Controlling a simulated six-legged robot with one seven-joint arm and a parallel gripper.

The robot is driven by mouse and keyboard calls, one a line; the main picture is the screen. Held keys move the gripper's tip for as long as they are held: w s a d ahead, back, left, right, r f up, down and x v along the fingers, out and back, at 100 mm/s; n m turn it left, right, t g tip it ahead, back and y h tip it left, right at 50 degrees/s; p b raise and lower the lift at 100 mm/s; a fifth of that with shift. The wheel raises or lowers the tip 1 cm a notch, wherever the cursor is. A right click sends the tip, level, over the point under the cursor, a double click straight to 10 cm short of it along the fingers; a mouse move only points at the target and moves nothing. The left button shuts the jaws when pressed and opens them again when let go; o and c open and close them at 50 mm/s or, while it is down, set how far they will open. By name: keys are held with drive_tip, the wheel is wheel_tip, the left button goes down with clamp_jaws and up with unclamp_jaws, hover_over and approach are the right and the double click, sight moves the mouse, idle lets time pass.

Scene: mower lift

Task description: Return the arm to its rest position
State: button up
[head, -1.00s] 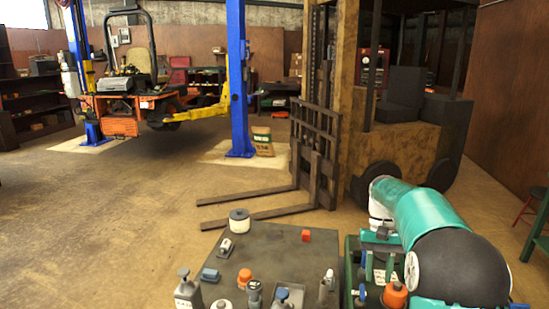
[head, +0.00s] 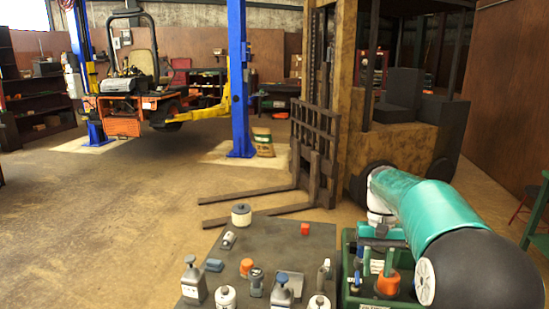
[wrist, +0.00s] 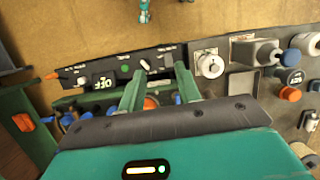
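My teal arm (head: 425,210) is folded at the right of the head view. My gripper (head: 378,262) points down over a green tray (head: 365,299) beside the dark bench top. In the wrist view my gripper (wrist: 160,70) shows two green fingers set apart with nothing held between them. An orange-capped item (wrist: 151,103) lies beyond and partly behind the fingers. Whether the fingers touch anything in the tray cannot be told.
A lifted orange mower (head: 125,110) is at the back left. The left floor is clear.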

drive_tip(key=s+a+r+n+t, duration=0.1)
drive_tip(key=s+a+t, duration=0.3)
drive_tip(key=s, duration=0.8)
drive_tip(key=s+a+r+t, duration=0.2)
drive_tip(key=s+a+t, duration=0.2)
drive_tip(key=s, duration=0.8)
drive_tip(key=shift+s+a+r+n+t+h, duration=0.3)
drive_tip(key=shift+a+r+n+t, duration=0.1)
drive_tip(key=shift+a, duration=0.3)
